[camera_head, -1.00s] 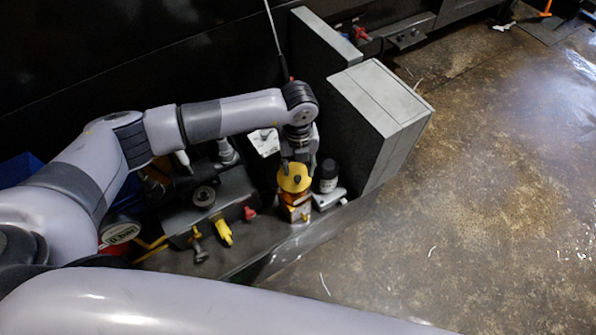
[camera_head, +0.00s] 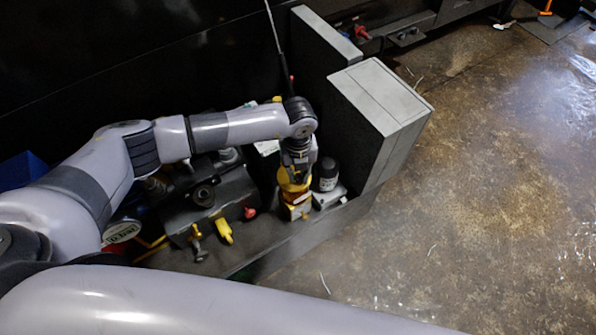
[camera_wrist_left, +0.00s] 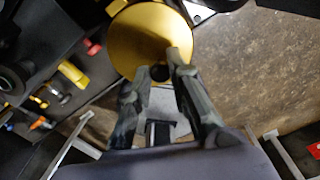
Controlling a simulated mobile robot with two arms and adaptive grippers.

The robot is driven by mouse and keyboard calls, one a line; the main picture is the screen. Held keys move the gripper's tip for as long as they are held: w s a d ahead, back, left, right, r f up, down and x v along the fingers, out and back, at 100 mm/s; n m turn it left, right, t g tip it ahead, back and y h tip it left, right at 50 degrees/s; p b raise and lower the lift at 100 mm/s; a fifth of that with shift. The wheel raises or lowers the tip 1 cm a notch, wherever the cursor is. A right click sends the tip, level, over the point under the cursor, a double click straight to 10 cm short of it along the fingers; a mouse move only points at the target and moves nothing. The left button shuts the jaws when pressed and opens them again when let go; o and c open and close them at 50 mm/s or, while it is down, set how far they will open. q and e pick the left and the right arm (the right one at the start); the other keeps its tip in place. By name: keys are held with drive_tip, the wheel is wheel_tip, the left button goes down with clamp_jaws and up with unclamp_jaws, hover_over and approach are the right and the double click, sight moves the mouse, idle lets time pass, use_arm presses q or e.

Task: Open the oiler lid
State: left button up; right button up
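The oiler (camera_head: 297,211) is a small amber and yellow unit on the dark ledge beside the grey box. Its round yellow lid (camera_head: 288,189) is partly covered by my left gripper (camera_head: 295,174), which points down from above. In the left wrist view the lid (camera_wrist_left: 148,32) is a yellow disc with a small dark knob (camera_wrist_left: 160,73) near its lower edge. The fingers of my left gripper (camera_wrist_left: 157,65) are apart, one on each side of the knob, with a small gap seeming to remain. Contact with the lid cannot be told. My right gripper is out of view.
A dark-capped cylinder (camera_head: 326,175) stands close right of the oiler. A tall grey box (camera_head: 385,110) rises behind it. A yellow handle (camera_head: 225,231) and a red knob (camera_head: 250,213) are to the left. The floor at right is open.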

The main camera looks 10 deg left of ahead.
use_arm(q)
clamp_jaws()
idle(0.5)
